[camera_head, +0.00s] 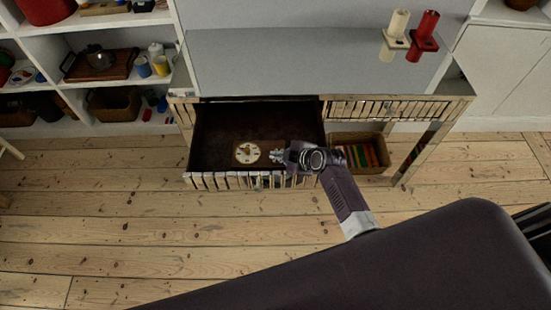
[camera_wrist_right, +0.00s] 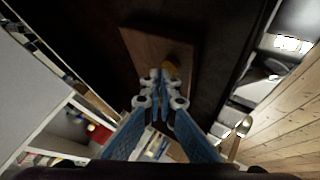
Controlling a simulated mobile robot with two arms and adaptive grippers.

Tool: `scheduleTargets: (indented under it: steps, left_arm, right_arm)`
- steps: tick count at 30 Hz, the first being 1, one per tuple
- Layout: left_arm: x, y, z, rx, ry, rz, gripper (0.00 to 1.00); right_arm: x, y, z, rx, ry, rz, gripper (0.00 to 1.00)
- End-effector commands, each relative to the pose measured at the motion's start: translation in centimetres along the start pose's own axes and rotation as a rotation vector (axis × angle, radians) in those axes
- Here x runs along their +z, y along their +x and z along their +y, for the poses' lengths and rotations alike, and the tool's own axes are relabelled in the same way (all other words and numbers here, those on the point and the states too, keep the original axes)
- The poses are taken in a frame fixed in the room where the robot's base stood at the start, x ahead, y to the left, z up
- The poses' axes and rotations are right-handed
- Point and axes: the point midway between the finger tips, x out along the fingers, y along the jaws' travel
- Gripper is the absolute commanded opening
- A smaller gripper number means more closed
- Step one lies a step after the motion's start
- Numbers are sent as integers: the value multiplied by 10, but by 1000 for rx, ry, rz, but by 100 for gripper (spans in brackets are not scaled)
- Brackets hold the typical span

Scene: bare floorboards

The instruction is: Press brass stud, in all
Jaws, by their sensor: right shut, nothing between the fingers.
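A round cream disc (camera_head: 240,157) with small golden-brown marks lies in the open drawer; which mark is the brass stud I cannot tell at this size. My right gripper (camera_head: 277,155) reaches into the drawer from the right, just right of the disc. Its fingers (camera_wrist_right: 160,82) are closed together and empty. Whether they touch the brass piece I cannot tell. My left gripper is out of view.
The dark drawer (camera_head: 215,130) stands open, its slatted front (camera_head: 225,181) nearest me. A basket of coloured items (camera_head: 374,168) stands right of it under the cabinet. Red and cream cylinders on brackets (camera_head: 425,40) are above. Shelves (camera_head: 95,20) stand left; floorboards in front are clear.

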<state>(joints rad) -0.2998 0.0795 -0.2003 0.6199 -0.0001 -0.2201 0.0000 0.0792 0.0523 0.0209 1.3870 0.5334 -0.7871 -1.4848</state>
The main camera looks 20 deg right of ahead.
Motion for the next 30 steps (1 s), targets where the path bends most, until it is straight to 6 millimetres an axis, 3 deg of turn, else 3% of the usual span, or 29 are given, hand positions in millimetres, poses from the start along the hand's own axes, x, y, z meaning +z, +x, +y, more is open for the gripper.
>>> scheduleTargets:
  steps: [22,30]
  left_arm:
    - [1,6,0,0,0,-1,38]
    - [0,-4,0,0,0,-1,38]
  right_arm:
    - [4,4,-3,-1,0,-1,0]
    - [-2,-3,2,-1,-1,-1,0]
